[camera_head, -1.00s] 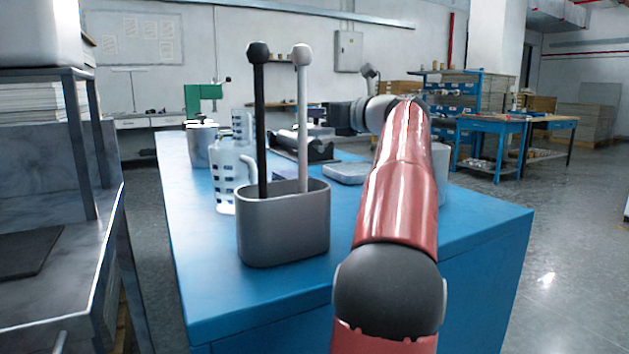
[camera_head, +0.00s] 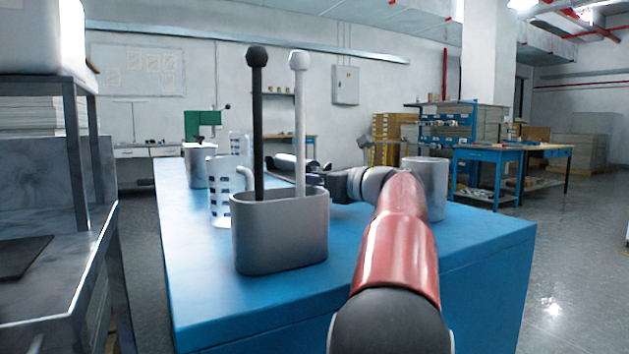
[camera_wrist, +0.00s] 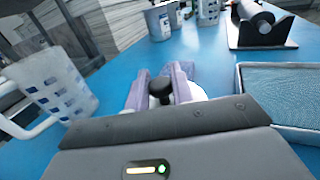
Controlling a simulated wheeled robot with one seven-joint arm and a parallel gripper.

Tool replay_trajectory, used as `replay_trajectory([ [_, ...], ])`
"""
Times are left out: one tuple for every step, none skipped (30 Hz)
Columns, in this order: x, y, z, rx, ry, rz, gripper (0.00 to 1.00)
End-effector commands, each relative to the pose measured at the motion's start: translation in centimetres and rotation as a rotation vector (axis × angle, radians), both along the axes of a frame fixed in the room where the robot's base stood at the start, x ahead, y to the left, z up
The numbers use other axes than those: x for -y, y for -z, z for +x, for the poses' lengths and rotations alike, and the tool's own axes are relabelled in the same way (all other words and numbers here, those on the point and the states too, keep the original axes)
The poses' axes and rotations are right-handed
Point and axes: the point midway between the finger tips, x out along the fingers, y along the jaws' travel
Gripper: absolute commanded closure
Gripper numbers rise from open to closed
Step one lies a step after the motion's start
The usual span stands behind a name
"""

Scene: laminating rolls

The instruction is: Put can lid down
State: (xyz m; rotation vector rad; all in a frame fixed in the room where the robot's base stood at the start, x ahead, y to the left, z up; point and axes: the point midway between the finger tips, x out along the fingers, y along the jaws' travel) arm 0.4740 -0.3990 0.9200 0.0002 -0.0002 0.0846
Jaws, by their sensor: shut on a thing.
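In the wrist view my gripper (camera_wrist: 163,82) is shut on a small black knob (camera_wrist: 160,91), which I take to be the can lid's handle. Pale parts beside the fingers may be the lid's rim, but most of the lid is hidden by the fingers and gripper body. Another grey can (camera_head: 427,185) stands behind my arm.
A jug with blue marks (camera_head: 224,195) stands close left of my gripper, also in the wrist view (camera_wrist: 52,85). A shallow tray (camera_wrist: 280,132) lies close right. A roller device (camera_wrist: 262,30) stands beyond. Two upright handles rise from the caddy. Blue table (camera_wrist: 130,72) is clear ahead.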

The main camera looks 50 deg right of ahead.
Motion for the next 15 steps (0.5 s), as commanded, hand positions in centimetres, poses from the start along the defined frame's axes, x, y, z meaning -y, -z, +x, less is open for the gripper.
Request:
replay_trajectory([
  [0.01,0.12,0.01,0.000,0.000,0.000,0.98],
  [0.00,0.22,0.01,0.000,0.000,0.000,0.98],
  [0.00,0.36,0.02,0.000,0.000,0.000,0.98],
  [-0.01,0.45,0.02,0.000,0.000,0.000,0.98],
  [-0.01,0.53,0.02,0.000,0.000,0.000,0.98],
  [-0.02,0.65,0.03,0.000,-0.001,0.000,0.98],
  [-0.02,0.74,0.03,0.000,-0.001,0.000,0.98],
  [-0.02,0.83,0.03,0.000,-0.001,0.000,0.98],
  [-0.02,0.96,0.03,0.000,-0.001,0.001,0.98],
  [-0.02,1.05,0.03,0.000,-0.001,0.001,0.98],
  [-0.02,1.01,0.03,0.000,-0.001,0.001,0.74],
  [-0.01,0.97,0.03,0.000,-0.001,0.001,0.69],
  [-0.01,0.97,0.02,0.000,-0.001,0.001,0.65],
  [-0.01,0.96,0.03,0.000,-0.001,0.000,0.61],
  [-0.01,0.96,0.02,0.000,0.000,0.001,0.55],
])
